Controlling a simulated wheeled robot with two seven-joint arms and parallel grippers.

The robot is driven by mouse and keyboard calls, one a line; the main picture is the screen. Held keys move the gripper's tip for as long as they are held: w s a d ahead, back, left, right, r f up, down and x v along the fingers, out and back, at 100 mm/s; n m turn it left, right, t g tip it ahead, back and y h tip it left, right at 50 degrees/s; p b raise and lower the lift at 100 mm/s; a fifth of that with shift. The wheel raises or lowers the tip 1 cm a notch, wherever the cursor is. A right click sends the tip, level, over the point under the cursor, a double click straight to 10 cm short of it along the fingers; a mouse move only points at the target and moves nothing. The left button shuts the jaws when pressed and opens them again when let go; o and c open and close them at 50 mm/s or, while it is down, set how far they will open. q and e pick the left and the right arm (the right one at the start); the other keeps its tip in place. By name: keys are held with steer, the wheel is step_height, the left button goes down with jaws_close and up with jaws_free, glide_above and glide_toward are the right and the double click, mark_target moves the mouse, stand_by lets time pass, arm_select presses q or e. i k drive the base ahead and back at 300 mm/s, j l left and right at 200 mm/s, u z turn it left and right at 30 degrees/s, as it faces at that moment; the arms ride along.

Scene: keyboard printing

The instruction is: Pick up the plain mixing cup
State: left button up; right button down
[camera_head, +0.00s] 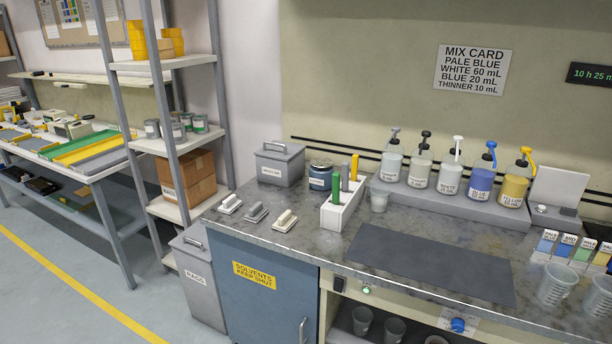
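Several cups show, and I cannot tell for sure which is the plain mixing cup. Two clear grey cups stand upright near the counter's right end: one cup (557,285) and, to its right, another cup (599,297) partly cut by the picture edge. Both seem to carry faint markings. More dark grey cups, such as this shelf cup (362,320), sit on the open shelf under the counter. Neither of my grippers is in view.
A dark mat (430,265) lies bare on the counter (310,240). A riser (450,203) holds several pump bottles. Colour cards (566,247) stand behind the two right cups.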

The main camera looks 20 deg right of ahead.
mark_target(379, 200)
steer(key=z, duration=1.3)
steer(key=i, duration=0.1)
